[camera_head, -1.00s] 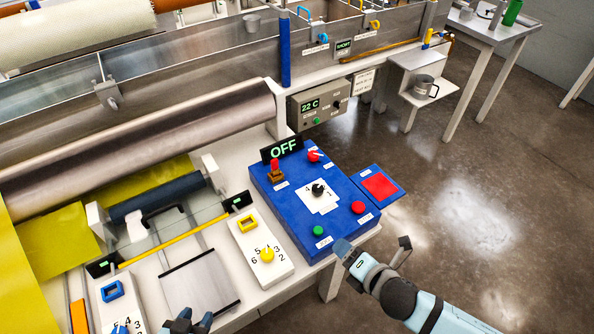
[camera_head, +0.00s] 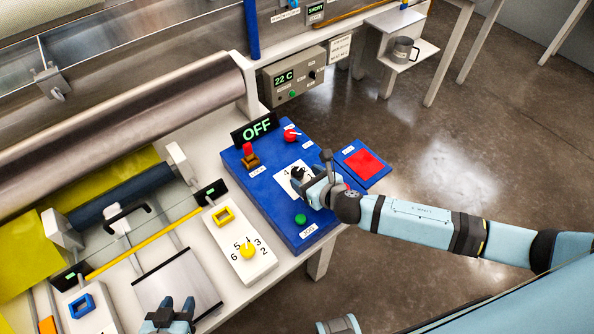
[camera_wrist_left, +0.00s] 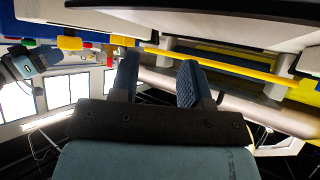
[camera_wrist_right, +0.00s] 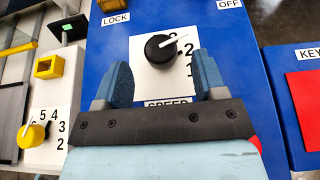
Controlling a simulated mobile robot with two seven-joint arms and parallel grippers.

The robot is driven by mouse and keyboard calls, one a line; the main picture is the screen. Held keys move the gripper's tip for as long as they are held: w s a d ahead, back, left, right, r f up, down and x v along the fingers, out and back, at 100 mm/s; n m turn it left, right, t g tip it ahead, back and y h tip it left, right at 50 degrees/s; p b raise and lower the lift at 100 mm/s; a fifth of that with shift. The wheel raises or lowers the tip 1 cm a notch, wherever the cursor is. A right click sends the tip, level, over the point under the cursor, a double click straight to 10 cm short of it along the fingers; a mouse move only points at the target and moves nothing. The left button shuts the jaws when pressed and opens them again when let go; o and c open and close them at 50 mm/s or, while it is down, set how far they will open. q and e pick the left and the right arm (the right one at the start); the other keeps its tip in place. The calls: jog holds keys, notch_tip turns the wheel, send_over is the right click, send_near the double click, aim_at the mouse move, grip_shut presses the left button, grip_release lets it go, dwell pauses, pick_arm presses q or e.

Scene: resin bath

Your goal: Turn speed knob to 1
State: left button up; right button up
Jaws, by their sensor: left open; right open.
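The speed knob (camera_wrist_right: 160,47) is black with a white pointer, on a white plate (camera_wrist_right: 150,80) marked with numbers, on the blue panel (camera_wrist_right: 105,45). In the right wrist view its pointer is tilted up and right, with 2 and 1 lower down the right side. The SPEED label (camera_wrist_right: 168,104) is partly hidden by my right gripper. My right gripper (camera_wrist_right: 158,72) is open, its fingers at either side just below the knob in that view; whether they touch it I cannot tell. My left gripper (camera_head: 174,306) is open and empty, low in the head view.
The blue panel also carries a red knob (camera_head: 290,135), a red lever (camera_head: 248,150) and a green button (camera_head: 300,219). An OFF display (camera_head: 256,129) stands behind it. A red pad (camera_head: 363,162) lies to its right. A white box with a yellow knob (camera_head: 247,251) stands to the left.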

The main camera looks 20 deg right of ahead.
aim_at(299, 173)
jog(key=shift+x, duration=2.35)
jog(key=c, duration=0.9)
